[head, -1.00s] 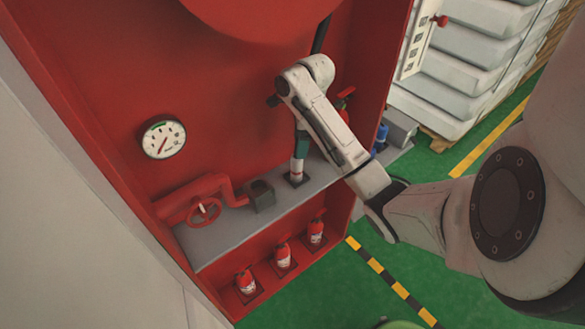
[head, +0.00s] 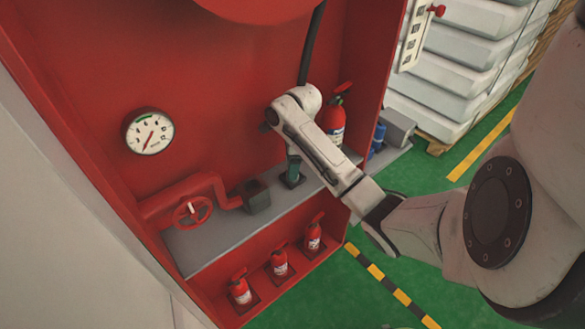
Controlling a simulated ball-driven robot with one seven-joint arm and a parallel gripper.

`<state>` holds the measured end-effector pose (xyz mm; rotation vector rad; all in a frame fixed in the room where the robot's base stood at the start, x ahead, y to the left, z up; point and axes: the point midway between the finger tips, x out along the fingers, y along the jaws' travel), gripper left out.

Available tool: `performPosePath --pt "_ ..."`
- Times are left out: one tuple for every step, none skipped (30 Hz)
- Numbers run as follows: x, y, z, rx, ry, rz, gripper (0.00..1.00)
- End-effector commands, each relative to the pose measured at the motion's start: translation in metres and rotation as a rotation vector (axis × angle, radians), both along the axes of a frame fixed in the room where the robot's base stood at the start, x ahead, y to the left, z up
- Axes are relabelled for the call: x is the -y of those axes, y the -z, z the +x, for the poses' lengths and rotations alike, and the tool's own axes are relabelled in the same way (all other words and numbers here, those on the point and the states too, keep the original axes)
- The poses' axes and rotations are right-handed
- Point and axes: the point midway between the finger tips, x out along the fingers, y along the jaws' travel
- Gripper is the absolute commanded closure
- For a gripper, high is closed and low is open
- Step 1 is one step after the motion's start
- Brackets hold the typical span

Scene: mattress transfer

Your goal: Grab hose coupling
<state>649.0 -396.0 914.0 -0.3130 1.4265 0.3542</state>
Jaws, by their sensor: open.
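A teal upright piece, probably the hose coupling (head: 293,167), stands in a dark socket on the grey shelf. Its upper part is hidden behind my arm. A black hose (head: 311,45) hangs from the red reel above and passes behind my white wrist. My gripper (head: 268,125) is mostly hidden by the wrist; only a small dark part shows at its left side, above the shelf and close to the teal piece. It is open. Whether it touches the coupling or hose cannot be seen.
The red cabinet holds a gauge (head: 149,132), a valve wheel (head: 191,212), a dark square block (head: 256,195) and a large extinguisher (head: 335,116). Small extinguishers (head: 240,289) stand on the lower shelf. White stacked slabs (head: 465,65) stand right. Green floor is open in front.

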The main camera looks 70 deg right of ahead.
Motion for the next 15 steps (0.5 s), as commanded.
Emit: performPosePath --pt "0.0 0.0009 0.0001 0.0 0.0 0.0 0.31" --pt "-0.0001 0.001 0.0001 0.0 0.0 0.0 0.31" --pt "-0.0001 0.001 0.0002 0.0 0.0 0.0 0.31" --pt "-0.0001 0.0009 0.0002 0.0 0.0 0.0 0.31" --pt "-0.0001 0.0009 0.0002 0.0 0.0 0.0 0.31" --pt "-0.0001 0.0008 0.0002 0.0 0.0 0.0 0.31" --pt "-0.0001 0.0008 0.0002 0.0 0.0 0.0 0.33" --pt "-0.0001 0.0008 0.0002 0.0 0.0 0.0 0.36" --pt "-0.0001 0.0007 0.0002 0.0 0.0 0.0 0.4" --pt "0.0 0.0007 0.0001 0.0 0.0 0.0 0.43" --pt "0.0 0.0007 0.0001 0.0 0.0 0.0 0.46" --pt "0.0 0.0006 0.0001 0.0 0.0 0.0 0.5" --pt "0.0 0.0006 0.0001 0.0 0.0 0.0 0.53" --pt "0.0 0.0006 0.0001 0.0 0.0 0.0 0.56" --pt "0.0 0.0006 0.0001 0.0 0.0 0.0 0.59"
